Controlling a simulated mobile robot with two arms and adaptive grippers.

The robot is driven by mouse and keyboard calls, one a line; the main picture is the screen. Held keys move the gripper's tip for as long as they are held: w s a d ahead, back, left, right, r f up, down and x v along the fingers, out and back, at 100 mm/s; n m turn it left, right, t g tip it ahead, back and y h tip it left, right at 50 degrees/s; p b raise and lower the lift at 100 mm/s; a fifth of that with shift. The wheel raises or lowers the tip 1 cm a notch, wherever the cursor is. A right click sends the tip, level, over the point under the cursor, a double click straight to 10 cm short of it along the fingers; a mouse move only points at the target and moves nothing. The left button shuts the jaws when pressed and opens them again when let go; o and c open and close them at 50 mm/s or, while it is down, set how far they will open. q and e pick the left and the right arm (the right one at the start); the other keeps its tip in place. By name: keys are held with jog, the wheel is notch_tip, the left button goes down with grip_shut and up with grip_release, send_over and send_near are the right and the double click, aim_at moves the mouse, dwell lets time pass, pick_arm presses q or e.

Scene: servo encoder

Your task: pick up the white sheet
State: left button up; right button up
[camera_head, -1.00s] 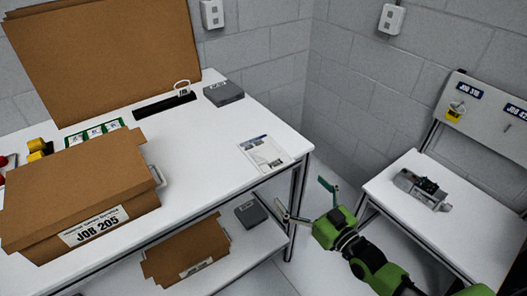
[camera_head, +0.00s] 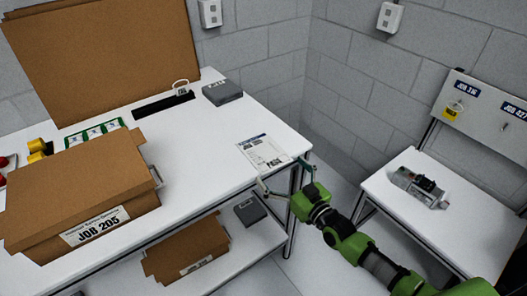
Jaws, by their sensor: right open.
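The white sheet (camera_head: 264,152) lies flat on the white table near its right corner, with printed text and a dark header on it. My right gripper (camera_head: 283,172) is open at the table's right front edge, just in front of the sheet. One finger reaches toward the left below the sheet's lower edge and the other is near the table corner. Whether either finger touches the sheet I cannot tell. My left gripper is not in view.
A cardboard box marked JOB 205 (camera_head: 84,196) stands at the left of the table (camera_head: 196,150). A grey box (camera_head: 222,92) sits at the back. A smaller carton (camera_head: 187,248) is on the lower shelf. A second table (camera_head: 470,225) stands at right.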

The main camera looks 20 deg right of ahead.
jog(key=c, duration=0.8)
jog(key=shift+c, duration=0.2)
jog(key=shift+r, duration=0.1)
